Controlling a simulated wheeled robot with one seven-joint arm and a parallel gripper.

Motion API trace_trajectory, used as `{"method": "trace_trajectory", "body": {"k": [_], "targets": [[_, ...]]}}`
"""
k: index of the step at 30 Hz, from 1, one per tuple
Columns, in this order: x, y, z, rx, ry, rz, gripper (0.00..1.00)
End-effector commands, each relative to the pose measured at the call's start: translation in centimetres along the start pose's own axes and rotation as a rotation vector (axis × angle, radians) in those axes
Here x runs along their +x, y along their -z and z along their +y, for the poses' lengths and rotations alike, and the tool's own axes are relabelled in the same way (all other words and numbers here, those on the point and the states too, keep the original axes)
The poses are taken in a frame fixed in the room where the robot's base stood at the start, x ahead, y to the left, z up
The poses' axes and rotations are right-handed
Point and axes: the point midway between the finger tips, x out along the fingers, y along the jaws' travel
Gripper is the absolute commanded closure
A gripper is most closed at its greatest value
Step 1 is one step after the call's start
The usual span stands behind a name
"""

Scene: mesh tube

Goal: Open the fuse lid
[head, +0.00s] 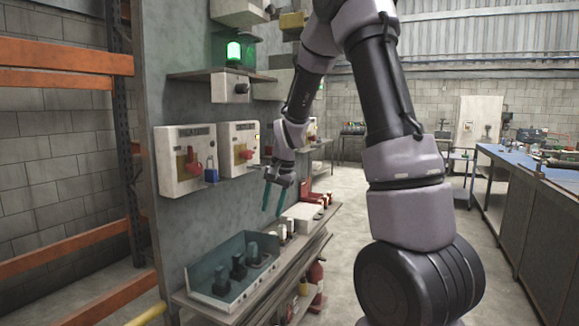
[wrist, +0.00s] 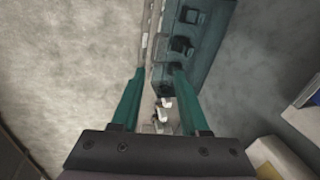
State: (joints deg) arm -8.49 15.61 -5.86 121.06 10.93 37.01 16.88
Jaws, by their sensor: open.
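I cannot tell for certain which part is the fuse lid. A grey-blue open-fronted box (head: 205,303) with several dark fuse-like parts (head: 238,267) sits on the lower shelf of the panel. The same box seems to show in the wrist view (wrist: 203,58), at the top right of centre. My gripper (head: 272,212), with teal fingers, points down above the lower shelf, to the right of that box. It is open and empty, and its fingertips (wrist: 158,72) are apart. Small white parts (wrist: 163,110) show between the fingers, farther below.
Two switch boxes, one left (head: 180,160) and one right (head: 239,148), with red handles are fixed to the grey panel. A green lamp (head: 234,52) stands on the upper shelf. A white box (head: 302,216) lies right of my gripper. Open floor lies between panel and workbench (head: 530,200).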

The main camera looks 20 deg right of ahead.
Motion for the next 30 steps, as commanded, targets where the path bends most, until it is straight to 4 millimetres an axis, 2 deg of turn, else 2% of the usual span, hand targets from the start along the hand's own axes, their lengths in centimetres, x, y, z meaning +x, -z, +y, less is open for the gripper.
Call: {"method": "trace_trajectory", "body": {"k": [3,18,24,30], "targets": [[-2.5,-0.6,0.2,-0.02,0.024,0.015,0.55],[-11.8,-4.0,2.1,-0.115,0.105,0.084,0.55],[-14.6,-5.5,3.2,-0.151,0.13,0.114,0.55],[-16.2,-6.5,4.0,-0.175,0.142,0.134,0.55]]}}
